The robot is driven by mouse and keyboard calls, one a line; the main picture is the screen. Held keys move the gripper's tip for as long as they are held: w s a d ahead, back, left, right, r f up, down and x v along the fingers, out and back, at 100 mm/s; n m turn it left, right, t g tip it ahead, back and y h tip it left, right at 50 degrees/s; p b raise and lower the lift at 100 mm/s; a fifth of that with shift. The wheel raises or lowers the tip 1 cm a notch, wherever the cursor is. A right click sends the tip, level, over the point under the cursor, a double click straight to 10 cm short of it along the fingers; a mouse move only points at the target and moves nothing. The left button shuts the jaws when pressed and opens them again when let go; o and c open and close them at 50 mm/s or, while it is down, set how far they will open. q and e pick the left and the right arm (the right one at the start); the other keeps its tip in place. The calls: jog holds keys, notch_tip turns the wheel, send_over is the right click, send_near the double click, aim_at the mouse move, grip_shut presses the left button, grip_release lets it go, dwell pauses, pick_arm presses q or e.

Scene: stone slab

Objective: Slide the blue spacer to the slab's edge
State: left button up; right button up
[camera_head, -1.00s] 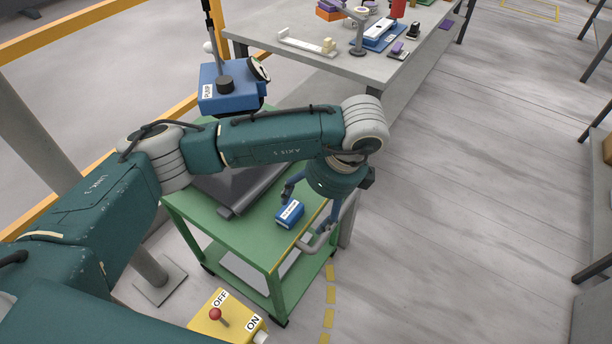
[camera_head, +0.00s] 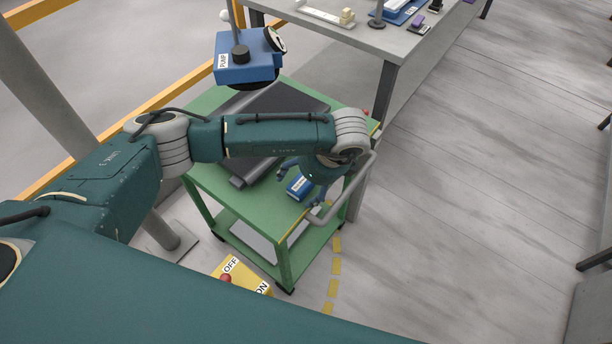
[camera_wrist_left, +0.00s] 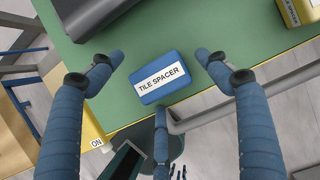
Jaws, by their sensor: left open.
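The blue spacer (camera_head: 299,188) lies on the green cart top, close to its near edge. In the left wrist view the spacer (camera_wrist_left: 160,80) shows a white label reading TILE SPACER. The dark grey slab (camera_head: 285,98) lies on the same cart behind it; its edge (camera_wrist_left: 205,22) shows in the wrist view, apart from the spacer. My left gripper (camera_head: 303,182) is open around the spacer. In the wrist view, gaps show between the left gripper's fingers (camera_wrist_left: 160,58) and the spacer on both sides. My arm hides part of the slab in the head view.
A grey handle rail (camera_head: 355,190) runs along the cart's right end. A yellow ON/OFF switch box (camera_head: 246,278) is below in front. A grey workbench (camera_head: 345,45) stands behind right.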

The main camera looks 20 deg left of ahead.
pick_arm(q)
jog(key=shift+c, duration=0.6)
jog(key=c, duration=1.3)
jog(key=shift+a, duration=0.1)
jog(key=shift+w+a+f+b, duration=0.1)
jog(key=shift+w+a+b, duration=0.2)
jog(key=shift+a, duration=0.55)
jog(key=shift+w+a+r+b, duration=0.15)
jog(key=shift+w+a, duration=0.1)
jog(key=shift+a, duration=0.6)
jog(key=shift+w+a+f+b, duration=0.15)
jog(key=shift+w+a+b, duration=0.15)
jog(key=shift+a, duration=0.55)
jog(key=shift+w+a, duration=0.35)
jog(key=shift+a, duration=0.55)
jog(key=o, duration=1.3)
jog(key=shift+c, duration=0.2)
jog(key=shift+d, duration=0.1)
jog(key=shift+d+r, duration=0.15)
jog(key=shift+r, duration=0.2)
jog(key=v, duration=1.1)
jog(key=shift+r, duration=0.2)
